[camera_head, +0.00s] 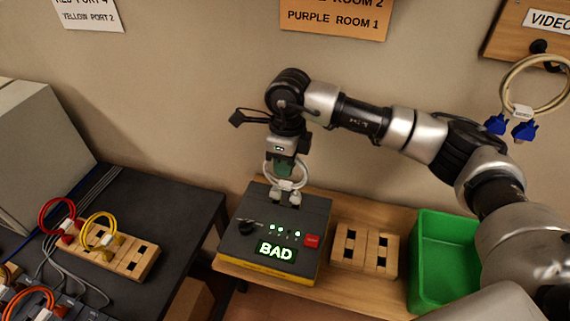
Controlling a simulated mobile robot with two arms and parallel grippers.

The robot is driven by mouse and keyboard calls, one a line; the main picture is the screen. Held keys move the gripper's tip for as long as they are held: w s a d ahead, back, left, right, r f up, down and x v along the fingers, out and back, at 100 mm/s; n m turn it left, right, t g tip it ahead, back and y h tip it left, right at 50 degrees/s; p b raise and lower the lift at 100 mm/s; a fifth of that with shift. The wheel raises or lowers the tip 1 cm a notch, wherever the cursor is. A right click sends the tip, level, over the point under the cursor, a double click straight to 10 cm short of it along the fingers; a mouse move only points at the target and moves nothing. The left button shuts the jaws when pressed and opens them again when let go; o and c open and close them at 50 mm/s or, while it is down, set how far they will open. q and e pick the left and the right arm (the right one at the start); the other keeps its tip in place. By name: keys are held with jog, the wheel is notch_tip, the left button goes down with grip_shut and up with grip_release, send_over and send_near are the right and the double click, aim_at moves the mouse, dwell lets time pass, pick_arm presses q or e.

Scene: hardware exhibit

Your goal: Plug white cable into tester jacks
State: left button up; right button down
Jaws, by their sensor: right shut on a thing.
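The tester (242,219) is a dark box with a yellow base. Its lit display (276,250) reads "BAD", with several green lights and a red button beside it. My right gripper (283,165) points down over the tester's back part and is shut on the white cable (298,172). The cable loops just under the gripper. Its two pale plugs (286,193) are down at the tester's top, where the jacks are. I cannot tell how deep the plugs sit. My left gripper is not in view.
A wooden block with slots (365,248) and a green bin (441,224) stand right of the tester on the wooden table. A dark table (165,211) at left holds a wooden rack (140,262) with red and yellow cables. A blue-plugged cable (540,75) hangs at upper right.

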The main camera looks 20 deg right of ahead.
jog(key=shift+w+b, duration=0.1)
jog(key=shift+b, duration=0.2)
dwell(0.6)
jog(key=shift+b, duration=0.35)
jog(key=shift+b, duration=0.55)
dwell(1.0)
jog(key=shift+f+b, duration=0.4)
jog(key=shift+b, duration=0.1)
dwell(0.5)
jog(key=shift+b, duration=0.3)
dwell(0.6)
jog(key=shift+f+b, duration=0.65)
jog(key=shift+b, duration=0.6)
dwell(1.4)
dwell(0.3)
jog(key=c, duration=1)
grip_release()
